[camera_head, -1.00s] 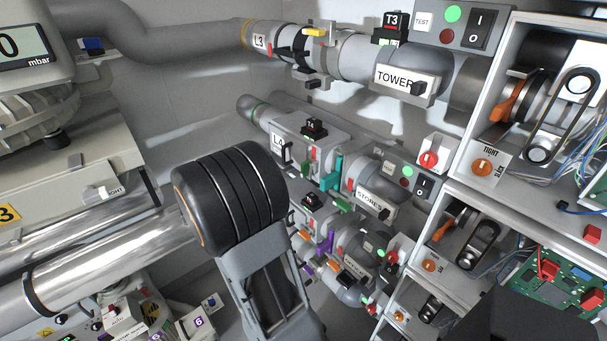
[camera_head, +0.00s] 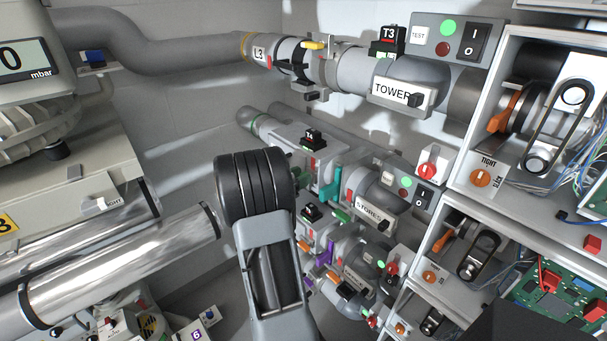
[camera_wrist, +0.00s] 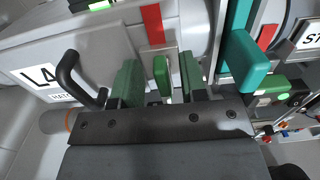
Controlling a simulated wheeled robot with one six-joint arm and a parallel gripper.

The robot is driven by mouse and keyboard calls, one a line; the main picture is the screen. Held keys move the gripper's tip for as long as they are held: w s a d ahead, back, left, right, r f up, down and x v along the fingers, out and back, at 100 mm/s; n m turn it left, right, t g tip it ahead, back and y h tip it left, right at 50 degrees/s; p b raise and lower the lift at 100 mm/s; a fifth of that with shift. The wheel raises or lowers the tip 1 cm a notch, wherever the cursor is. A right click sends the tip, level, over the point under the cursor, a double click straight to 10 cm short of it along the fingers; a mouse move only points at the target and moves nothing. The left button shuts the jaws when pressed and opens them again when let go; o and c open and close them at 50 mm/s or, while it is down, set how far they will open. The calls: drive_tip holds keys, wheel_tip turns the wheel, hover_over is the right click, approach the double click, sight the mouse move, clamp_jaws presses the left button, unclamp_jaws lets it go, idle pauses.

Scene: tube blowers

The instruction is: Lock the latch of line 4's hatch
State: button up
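In the wrist view the L4 hatch plate (camera_wrist: 32,82) is at the left, with a black handle (camera_wrist: 78,76) beside its label. A small green latch lever (camera_wrist: 161,74) stands right of the handle, below a red strip. My gripper (camera_wrist: 160,84) is open, with one finger on each side of this lever. Gaps show on both sides, so it does not appear gripped. Whether the latch is engaged I cannot tell.
A teal lever (camera_wrist: 246,60) stands close to the right of my gripper, and a green block (camera_wrist: 268,86) is beyond it. Line L3's pipe (camera_head: 350,62) runs above. The STORES pipe (camera_head: 372,196) and lower lines crowd the right. A silver cylinder (camera_head: 120,265) lies left.

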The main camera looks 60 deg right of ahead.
drive_tip(key=shift+s+d, duration=0.25)
drive_tip(key=shift+d, duration=0.45)
clamp_jaws()
